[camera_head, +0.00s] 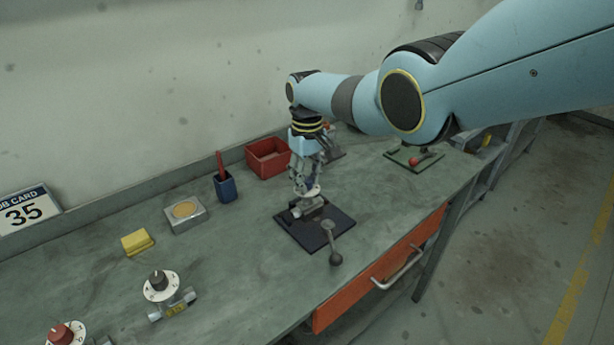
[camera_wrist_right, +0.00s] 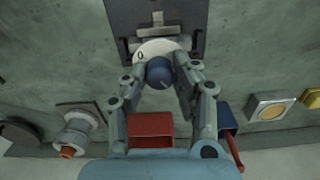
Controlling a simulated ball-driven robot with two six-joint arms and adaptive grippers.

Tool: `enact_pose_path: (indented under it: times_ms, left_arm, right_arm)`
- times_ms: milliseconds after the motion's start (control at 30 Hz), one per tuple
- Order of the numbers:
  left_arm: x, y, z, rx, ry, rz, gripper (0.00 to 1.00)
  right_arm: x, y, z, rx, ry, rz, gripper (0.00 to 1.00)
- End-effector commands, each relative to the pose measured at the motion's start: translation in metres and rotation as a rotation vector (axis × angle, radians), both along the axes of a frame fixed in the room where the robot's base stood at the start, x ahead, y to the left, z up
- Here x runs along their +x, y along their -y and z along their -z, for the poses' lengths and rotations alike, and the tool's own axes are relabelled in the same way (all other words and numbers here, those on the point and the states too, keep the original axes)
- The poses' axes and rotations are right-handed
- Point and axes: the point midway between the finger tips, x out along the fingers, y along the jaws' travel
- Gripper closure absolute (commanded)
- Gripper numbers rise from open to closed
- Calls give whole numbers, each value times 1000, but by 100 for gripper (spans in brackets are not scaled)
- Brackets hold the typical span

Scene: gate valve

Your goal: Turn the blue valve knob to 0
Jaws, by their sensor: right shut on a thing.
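The blue valve knob (camera_wrist_right: 160,72) shows in the right wrist view, on a white dial (camera_wrist_right: 165,47) with a 0 printed at its left side. My right gripper (camera_wrist_right: 161,86) is shut on the knob, one finger at each side. In the head view the right gripper (camera_head: 307,187) points down over the valve (camera_head: 309,207), which sits on a black plate (camera_head: 290,234); its fingers hide the knob there. I cannot make out where the knob's pointer stands. My left gripper is in neither view.
A grey lever (camera_head: 331,242) with a ball end sticks out at the plate's front. A black-knob valve (camera_head: 160,285) and a red-knob valve (camera_head: 62,334) stand left. A red bin (camera_head: 267,158) and blue cup (camera_head: 225,188) are behind. Bench between is clear.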

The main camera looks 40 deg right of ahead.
Motion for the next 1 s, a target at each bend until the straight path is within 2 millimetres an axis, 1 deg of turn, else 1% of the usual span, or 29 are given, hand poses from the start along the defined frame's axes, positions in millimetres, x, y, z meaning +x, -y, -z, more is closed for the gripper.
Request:
enact_pose_path:
  times_ms: [1000]
  left_arm:
    - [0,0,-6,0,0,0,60]
  right_arm:
    - [-1,-1,1,-1,-4,543,100]
